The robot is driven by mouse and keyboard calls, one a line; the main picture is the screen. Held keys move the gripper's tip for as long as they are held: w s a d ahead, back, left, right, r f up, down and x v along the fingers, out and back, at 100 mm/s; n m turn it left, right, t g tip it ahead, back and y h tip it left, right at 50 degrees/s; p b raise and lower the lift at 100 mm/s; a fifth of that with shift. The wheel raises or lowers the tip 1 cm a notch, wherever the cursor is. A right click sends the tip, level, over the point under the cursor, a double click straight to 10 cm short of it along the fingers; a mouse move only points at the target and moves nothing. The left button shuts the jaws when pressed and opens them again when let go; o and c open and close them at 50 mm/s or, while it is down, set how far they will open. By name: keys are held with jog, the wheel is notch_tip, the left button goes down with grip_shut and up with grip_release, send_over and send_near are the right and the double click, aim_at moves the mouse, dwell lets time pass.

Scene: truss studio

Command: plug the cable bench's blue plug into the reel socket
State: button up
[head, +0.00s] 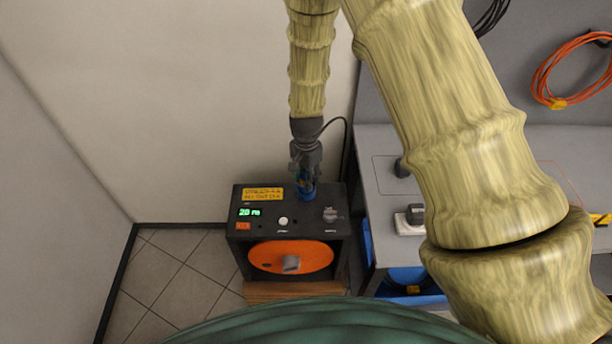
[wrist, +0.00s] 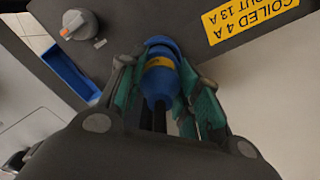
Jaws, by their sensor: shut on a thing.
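The reel unit (head: 289,215) is a dark box low against the wall, with a green-lit display and an orange reel face (head: 290,256). My gripper (head: 304,178) points down at the back right of its top. In the wrist view its green-padded fingers are closed on the blue plug (wrist: 158,82), which has a yellow band and a dark cable. The plug's far end meets a blue round collar (wrist: 160,43) on the box, which I take to be the reel socket. It also shows as blue in the head view (head: 307,194). I cannot tell how deep the plug sits.
A grey bench (head: 385,226) stands right of the reel unit, with a white-and-dark block (head: 409,221) on it and a blue bin (head: 412,279) below. An orange cable coil (head: 545,72) hangs behind. A yellow label (wrist: 248,17) and a grey-orange knob (wrist: 77,24) flank the plug.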

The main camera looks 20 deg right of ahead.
jog(key=shift+f+b, duration=0.45)
jog(key=shift+f, duration=0.5)
dwell(0.4)
jog(key=o, duration=1.7)
jog(key=shift+o, duration=0.2)
jog(key=shift+r, duration=0.1)
jog(key=shift+r+p, duration=2.9)
jog(key=shift+r, duration=1.55)
jog(key=shift+f, duration=0.1)
